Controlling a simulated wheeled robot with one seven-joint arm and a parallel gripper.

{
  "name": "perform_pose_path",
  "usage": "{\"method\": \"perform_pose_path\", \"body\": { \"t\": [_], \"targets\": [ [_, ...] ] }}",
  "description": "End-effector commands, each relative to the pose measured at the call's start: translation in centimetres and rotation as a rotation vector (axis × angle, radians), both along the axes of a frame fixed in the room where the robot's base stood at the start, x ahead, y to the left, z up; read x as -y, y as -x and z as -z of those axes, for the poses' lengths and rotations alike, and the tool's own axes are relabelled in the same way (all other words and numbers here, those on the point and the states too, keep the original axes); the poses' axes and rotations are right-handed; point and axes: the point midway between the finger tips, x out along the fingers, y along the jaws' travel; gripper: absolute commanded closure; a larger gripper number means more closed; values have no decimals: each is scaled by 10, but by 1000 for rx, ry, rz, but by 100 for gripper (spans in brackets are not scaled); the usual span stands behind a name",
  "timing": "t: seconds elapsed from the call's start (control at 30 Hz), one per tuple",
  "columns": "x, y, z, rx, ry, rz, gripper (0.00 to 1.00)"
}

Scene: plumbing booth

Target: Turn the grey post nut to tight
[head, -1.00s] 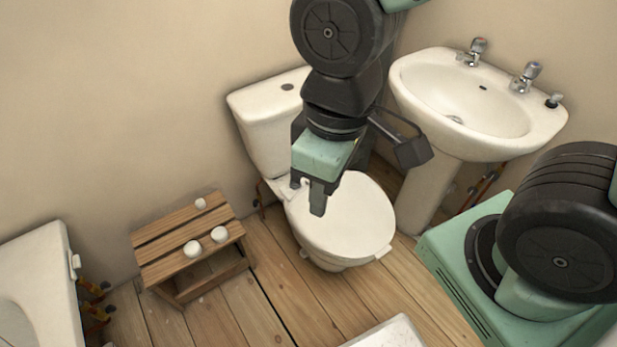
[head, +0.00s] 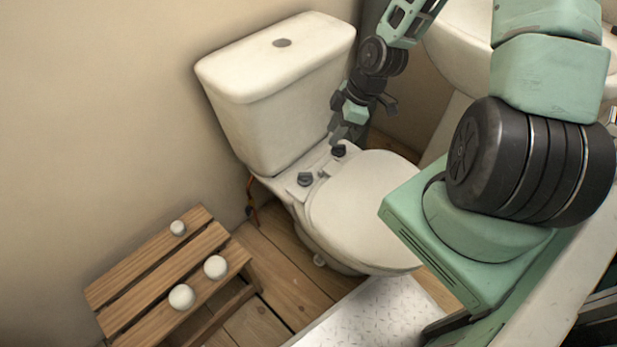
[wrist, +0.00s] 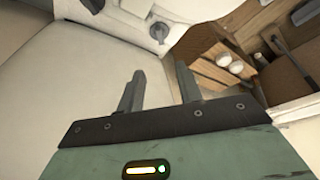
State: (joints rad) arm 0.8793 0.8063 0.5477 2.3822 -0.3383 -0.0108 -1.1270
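Two dark grey knob-like nuts stand on the hinge area behind the toilet seat. One nut (head: 339,150) is at the right and the other nut (head: 305,179) is nearer the front left; I cannot tell which is the post nut. My gripper (head: 343,134) hangs by the cistern's right side, close above the right nut. In the wrist view the fingers of my gripper (wrist: 158,88) are apart with nothing between them. A dark nut also shows ahead of the fingers there (wrist: 159,31). Whether the nut is tight cannot be seen.
The white cistern (head: 275,75) rises behind the nuts, and the closed toilet lid (head: 365,205) lies in front. A slatted wooden stool (head: 150,275) with three round white things stands at the left. A white sink (head: 460,40) is at the right, partly behind my arm.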

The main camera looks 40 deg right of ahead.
Motion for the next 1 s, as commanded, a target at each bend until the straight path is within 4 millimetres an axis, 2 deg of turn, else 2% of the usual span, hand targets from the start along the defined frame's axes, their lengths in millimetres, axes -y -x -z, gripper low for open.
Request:
{"method": "perform_pose_path", "body": {
  "t": [0.17, 0.7, 0.83, 1.0],
  "targets": [
    [-6, -4, 21, 4, -2, -5, 65],
    [-41, -27, 123, 0, -1, -3, 65],
    [-47, -31, 142, 1, -2, -2, 65],
    [-52, -35, 156, 0, -1, -1, 65]
  ]
}}
